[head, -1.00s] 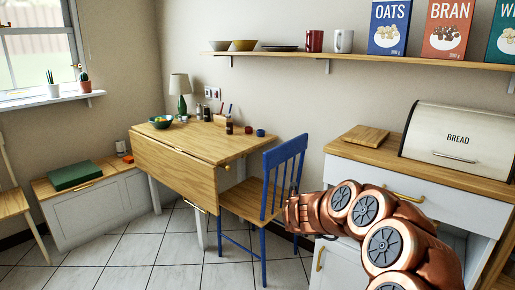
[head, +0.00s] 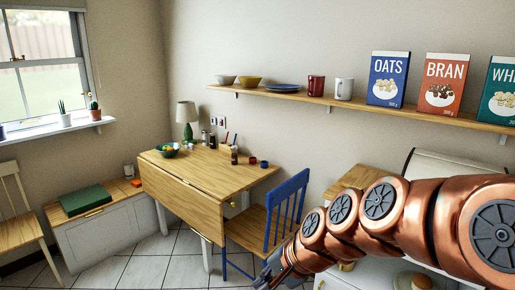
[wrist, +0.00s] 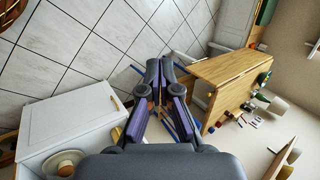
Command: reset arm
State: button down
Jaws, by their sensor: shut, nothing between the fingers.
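My copper arm reaches in from the right of the head view. My gripper (head: 265,284) is at its end, low in the picture, in front of the blue chair (head: 287,205) and partly cut off by the bottom edge. In the wrist view my gripper (wrist: 160,66) has its two dark fingers together, with nothing between them. Beyond the fingertips are floor tiles, parts of the blue chair and the wooden table (wrist: 222,80). I cannot tell whether the gripper touches the chair.
The drop-leaf table (head: 215,172) stands behind the chair. A white cabinet (wrist: 65,125) is at the wrist view's lower left, beside a pale round thing. A wall shelf (head: 330,101) runs above. Tiled floor (head: 150,272) is clear at left.

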jog(key=s+d+r+n+g+h+p, duration=0.1)
jog(key=s+d+n+g+h+p, duration=0.1)
jog(key=s+d, duration=0.6)
jog(key=s+d+r+n+g+h+p, duration=0.2)
jog(key=s+d, duration=0.6)
jog(key=s, duration=0.7)
jog(key=n+g+h+p, duration=0.1)
jog(key=n+h+p, duration=0.1)
jog(key=n+p, duration=0.1)
jog(key=shift+s+d, duration=0.3)
jog(key=shift+d, duration=0.1)
